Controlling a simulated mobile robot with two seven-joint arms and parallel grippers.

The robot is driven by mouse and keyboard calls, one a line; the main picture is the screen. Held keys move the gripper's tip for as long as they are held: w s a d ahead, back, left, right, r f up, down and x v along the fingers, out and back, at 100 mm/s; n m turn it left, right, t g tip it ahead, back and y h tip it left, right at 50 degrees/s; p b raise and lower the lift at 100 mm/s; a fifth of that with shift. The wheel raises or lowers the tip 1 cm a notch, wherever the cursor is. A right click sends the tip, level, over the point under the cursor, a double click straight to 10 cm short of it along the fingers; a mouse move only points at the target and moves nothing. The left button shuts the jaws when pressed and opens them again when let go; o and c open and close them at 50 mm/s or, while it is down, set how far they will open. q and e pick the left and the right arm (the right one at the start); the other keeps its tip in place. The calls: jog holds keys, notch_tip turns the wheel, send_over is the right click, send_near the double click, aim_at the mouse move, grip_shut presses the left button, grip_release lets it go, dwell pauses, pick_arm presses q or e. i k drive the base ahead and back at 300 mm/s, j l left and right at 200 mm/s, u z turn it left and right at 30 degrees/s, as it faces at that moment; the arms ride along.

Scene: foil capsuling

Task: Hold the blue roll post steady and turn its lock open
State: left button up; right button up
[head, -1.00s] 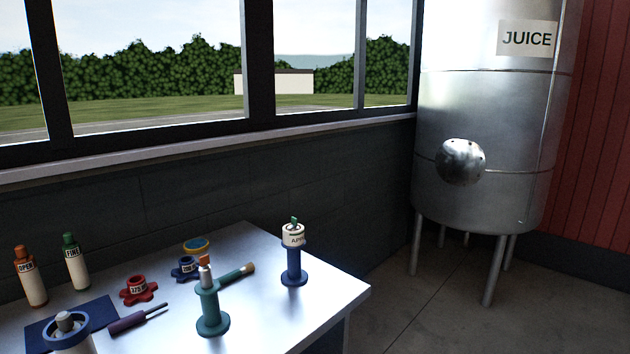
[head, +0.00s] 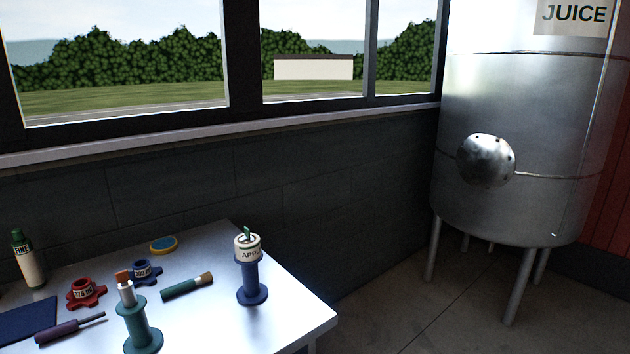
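The blue roll post (head: 251,283) stands upright on a round blue foot near the right end of the metal table. A white roll labelled "APPL..." (head: 247,249) sits on its top, the label's end being cut off. A small green lock piece (head: 247,234) sticks up above the roll. I cannot tell whether the lock is open or closed. Neither of my grippers shows in the head view.
A teal post (head: 139,325) with an orange-tipped top stands left of the blue post. A brush (head: 187,286), blue knob (head: 145,272), red knob (head: 84,293), screwdriver (head: 70,328) and FINE bottle (head: 28,260) lie or stand on the table (head: 205,325). A JUICE tank (head: 530,130) stands right.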

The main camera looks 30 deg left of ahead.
aim_at(247, 231)
jog(key=i+l+z, duration=0.2)
jog(key=i+z, duration=0.15)
jog(key=i, duration=0.15)
jog(key=i+z, duration=0.3)
jog(key=i, duration=0.25)
jog(key=i+u, duration=0.4)
jog(key=i+l+u, duration=0.25)
jog(key=i+u, duration=0.35)
jog(key=u, duration=0.3)
jog(key=i+u, duration=0.15)
jog(key=u, duration=0.3)
jog(key=i+l+u, duration=0.15)
jog(key=u, duration=0.25)
jog(key=i+u, duration=0.1)
jog(key=u, duration=0.35)
jog(key=i+u, duration=0.1)
jog(key=u, duration=0.35)
jog(key=l+u, duration=0.15)
jog(key=u, duration=0.3)
jog(key=i, duration=0.05)
